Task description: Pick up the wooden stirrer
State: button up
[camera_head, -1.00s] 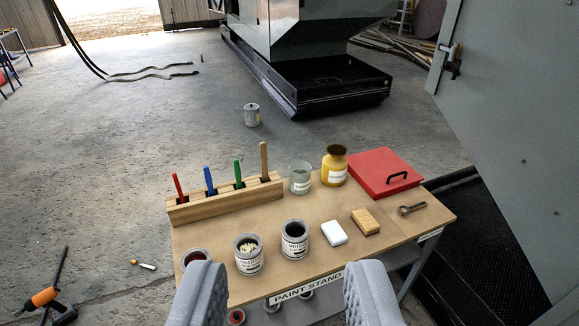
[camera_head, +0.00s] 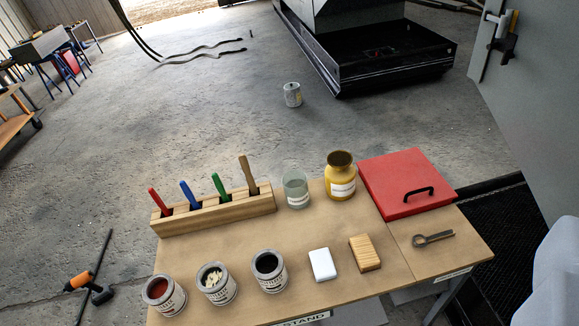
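The wooden stirrer (camera_head: 248,172) is a plain tan stick. It stands upright, leaning slightly, in the right-most slot of a wooden rack (camera_head: 215,212) on the paint stand; its lower end is hidden in the slot. Red (camera_head: 158,201), blue (camera_head: 189,193) and green (camera_head: 221,186) handles stand in the other slots. One grey finger of my gripper (camera_head: 560,272) shows at the lower right edge, well away from the stirrer, with nothing against it. The other finger is out of view, so the fingers are widely apart.
A glass beaker (camera_head: 296,190) and a yellow jar (camera_head: 341,178) stand right of the rack. A red case (camera_head: 405,183) is farther right. Open cans (camera_head: 217,285), a white block (camera_head: 322,265), a wooden block (camera_head: 365,254) and a metal tool (camera_head: 433,239) occupy the front.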

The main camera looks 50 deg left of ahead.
aim_at(242, 158)
jog(key=u, duration=0.4)
jog(key=i, duration=1.15)
jog(key=u, duration=0.9)
